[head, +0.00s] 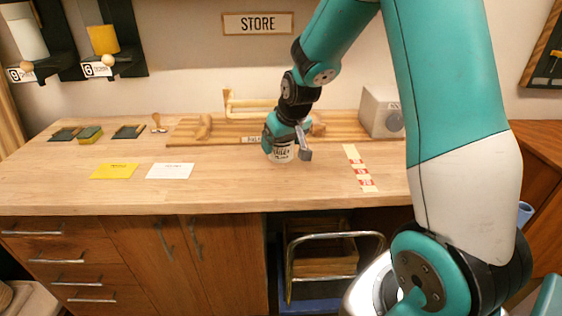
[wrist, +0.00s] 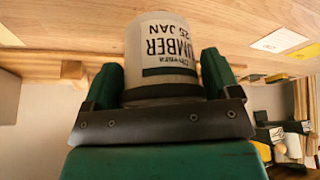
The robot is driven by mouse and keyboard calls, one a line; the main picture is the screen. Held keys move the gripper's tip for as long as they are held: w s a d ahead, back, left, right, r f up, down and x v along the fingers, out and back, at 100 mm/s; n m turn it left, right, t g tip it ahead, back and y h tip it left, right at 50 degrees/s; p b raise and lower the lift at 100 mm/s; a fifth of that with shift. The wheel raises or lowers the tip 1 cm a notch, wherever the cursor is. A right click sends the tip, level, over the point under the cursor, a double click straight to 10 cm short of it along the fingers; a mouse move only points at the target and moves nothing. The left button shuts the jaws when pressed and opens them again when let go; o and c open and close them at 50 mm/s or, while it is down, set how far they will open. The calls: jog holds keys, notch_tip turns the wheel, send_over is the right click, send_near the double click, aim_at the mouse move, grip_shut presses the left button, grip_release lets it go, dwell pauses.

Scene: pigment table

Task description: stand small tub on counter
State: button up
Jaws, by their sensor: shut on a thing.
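The small tub (wrist: 162,50) is pale with a dark-lettered label reading "UMBER" and "25 JAN"; it sits between the two green fingers of my gripper (wrist: 162,75) in the wrist view. In the head view the tub (head: 282,154) shows under my gripper (head: 286,142), over the middle of the wooden counter (head: 230,190). My gripper is shut on the tub. The tub looks roughly upright, its base at or just above the counter; I cannot tell whether it touches.
A slatted wooden board (head: 190,133) lies behind the tub, with a grey-white box (head: 380,112) at its right. A yellow card (head: 115,171) and white card (head: 170,171) lie left. A red-and-white label strip (head: 360,168) lies right. The counter in front is clear.

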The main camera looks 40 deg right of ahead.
aim_at(283, 160)
notch_tip(283, 160, down, 7)
jog(key=shift+r, duration=0.15)
dwell(0.4)
jog(key=o, duration=0.9)
jog(key=shift+s+r, duration=0.1)
jog(key=shift+r, duration=0.3)
jog(key=v, duration=1.1)
jog(key=shift+s+a+r, duration=0.1)
jog(key=shift+a, duration=0.2)
jog(key=s+a+r+n+g+y, duration=0.1)
jog(key=s+a+r+n+y, duration=0.1)
jog(key=s+a, duration=0.35)
jog(key=s+a+r+n+y, duration=0.1)
jog(key=s+a+r+n, duration=0.1)
jog(key=a, duration=0.6)
jog(key=s+a+r+n+g+y, duration=0.1)
jog(key=s+a+n+g, duration=0.1)
jog(key=s+a, duration=0.3)
jog(key=s+a+r+n+g, duration=0.1)
jog(key=s+a, duration=0.3)
jog(key=s, duration=0.5)
jog(key=shift+s+a+r+n+g+y, duration=0.2)
jog(key=shift+a+r+n+g+y, duration=0.2)
jog(key=shift+n, duration=0.4)
